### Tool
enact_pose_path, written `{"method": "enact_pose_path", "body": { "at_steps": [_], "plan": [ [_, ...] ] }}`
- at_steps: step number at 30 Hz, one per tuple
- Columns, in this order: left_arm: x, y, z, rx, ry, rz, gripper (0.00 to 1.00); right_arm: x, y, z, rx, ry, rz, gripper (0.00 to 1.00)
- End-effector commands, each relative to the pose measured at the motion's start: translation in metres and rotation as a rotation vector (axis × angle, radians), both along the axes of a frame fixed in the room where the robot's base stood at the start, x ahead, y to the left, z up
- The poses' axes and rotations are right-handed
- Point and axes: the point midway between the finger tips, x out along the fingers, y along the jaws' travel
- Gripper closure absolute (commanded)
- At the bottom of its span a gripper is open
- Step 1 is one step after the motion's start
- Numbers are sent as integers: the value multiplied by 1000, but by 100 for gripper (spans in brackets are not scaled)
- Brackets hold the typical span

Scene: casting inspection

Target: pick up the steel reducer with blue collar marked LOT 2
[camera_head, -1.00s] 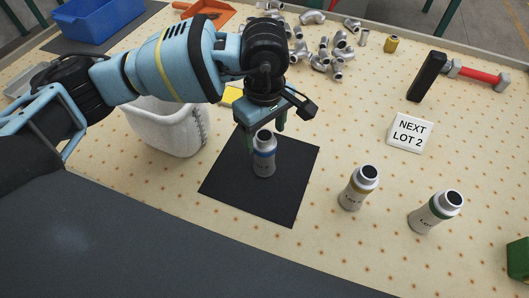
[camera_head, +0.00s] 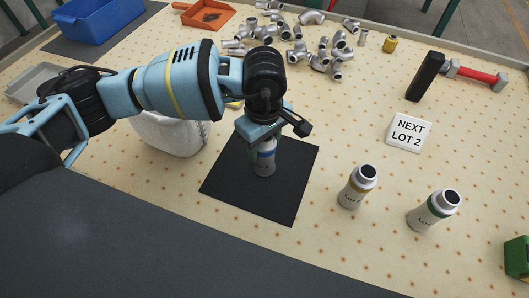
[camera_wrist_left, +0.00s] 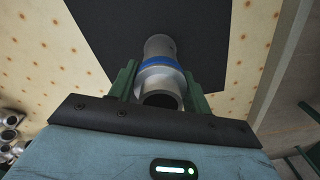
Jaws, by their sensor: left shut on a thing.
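The steel reducer with the blue collar (camera_head: 264,163) stands upright on the black mat (camera_head: 292,178) in the head view. My left gripper (camera_head: 262,147) is over it from above, shut on its upper part. In the left wrist view the reducer (camera_wrist_left: 160,48) sits between the two green fingers of the gripper (camera_wrist_left: 158,82), its open top facing the camera. Its lot marking does not show in either view. A white sign (camera_head: 410,132) reads "NEXT LOT 2". My right gripper is not in view.
Two more reducers, one with a yellow-brown collar (camera_head: 357,187) and one with a green collar (camera_head: 434,210), stand right of the mat.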

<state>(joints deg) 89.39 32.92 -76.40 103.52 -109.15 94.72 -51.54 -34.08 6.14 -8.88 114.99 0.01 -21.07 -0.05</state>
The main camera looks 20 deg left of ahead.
Motion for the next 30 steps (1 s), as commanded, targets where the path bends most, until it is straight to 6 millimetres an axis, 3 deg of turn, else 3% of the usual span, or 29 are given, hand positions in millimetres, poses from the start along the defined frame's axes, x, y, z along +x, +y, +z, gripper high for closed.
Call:
{"method": "enact_pose_path", "body": {
  "at_steps": [2,11,19,30],
  "plan": [
    [0,0,0,0,-1,0,91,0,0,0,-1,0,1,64],
    [1,-1,4,-3,-3,-1,92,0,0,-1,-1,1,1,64],
    [1,-1,39,-4,-7,-1,92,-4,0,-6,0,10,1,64],
    [-80,-13,42,-3,-2,-7,92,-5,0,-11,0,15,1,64]
  ]
}}
